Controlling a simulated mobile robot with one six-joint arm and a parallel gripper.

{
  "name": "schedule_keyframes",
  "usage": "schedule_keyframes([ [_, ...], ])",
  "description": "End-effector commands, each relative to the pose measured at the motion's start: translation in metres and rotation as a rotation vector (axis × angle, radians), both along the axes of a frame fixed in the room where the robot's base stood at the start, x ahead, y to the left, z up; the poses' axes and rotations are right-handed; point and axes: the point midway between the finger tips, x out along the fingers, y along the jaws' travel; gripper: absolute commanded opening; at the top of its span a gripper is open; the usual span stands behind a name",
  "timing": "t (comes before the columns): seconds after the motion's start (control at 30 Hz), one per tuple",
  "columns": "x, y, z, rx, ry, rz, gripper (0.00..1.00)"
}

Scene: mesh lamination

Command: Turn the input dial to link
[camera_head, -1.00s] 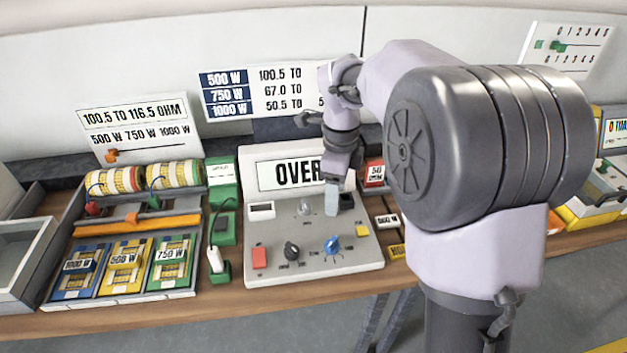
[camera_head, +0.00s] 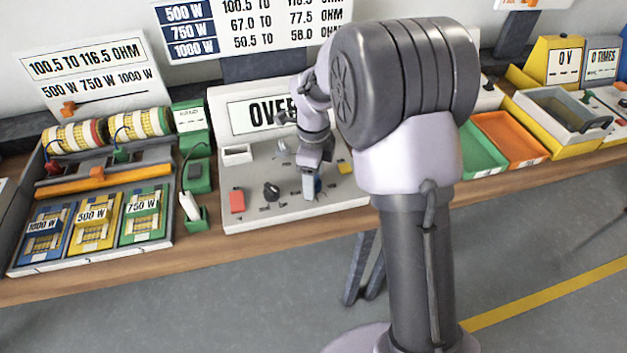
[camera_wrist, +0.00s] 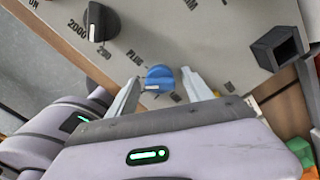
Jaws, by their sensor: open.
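The blue dial (camera_wrist: 160,79) sits on the grey panel, between my gripper's two fingertips (camera_wrist: 160,76) in the wrist view. The fingers are open, one on each side of it; whether they touch it I cannot tell. A white mark shows on the dial's lower left side. The word PLUG is printed to its upper left; another label at its lower right is too small to read. In the head view my gripper (camera_head: 309,188) is low over the panel (camera_head: 240,222) and covers most of the blue dial (camera_head: 318,184). The display's text is partly hidden by my arm.
A black dial (camera_wrist: 101,22) marked 2000 and 200 is close by on the panel. A black square-mouthed block (camera_wrist: 278,48) stands at the right in the wrist view. A red button (camera_head: 237,201) is at the panel's left. Green and orange trays (camera_head: 510,138) lie right of my arm.

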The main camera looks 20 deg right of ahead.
Motion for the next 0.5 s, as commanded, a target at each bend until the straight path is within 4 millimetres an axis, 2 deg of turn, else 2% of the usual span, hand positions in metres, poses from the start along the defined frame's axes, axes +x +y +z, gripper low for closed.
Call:
schedule_keyframes([
  [0.13, 0.0, 0.0, 0.0007, 0.0, 0.0, 0.0, 0.57],
  [0.4, -0.0001, -0.0001, 0.0008, 0.0, 0.0, 0.001, 0.04],
  [0.43, -0.0001, -0.0001, 0.0008, 0.0, 0.0, 0.001, 0.0],
  [0.5, -0.0001, -0.0001, 0.0009, 0.0, 0.0, 0.002, 0.0],
])
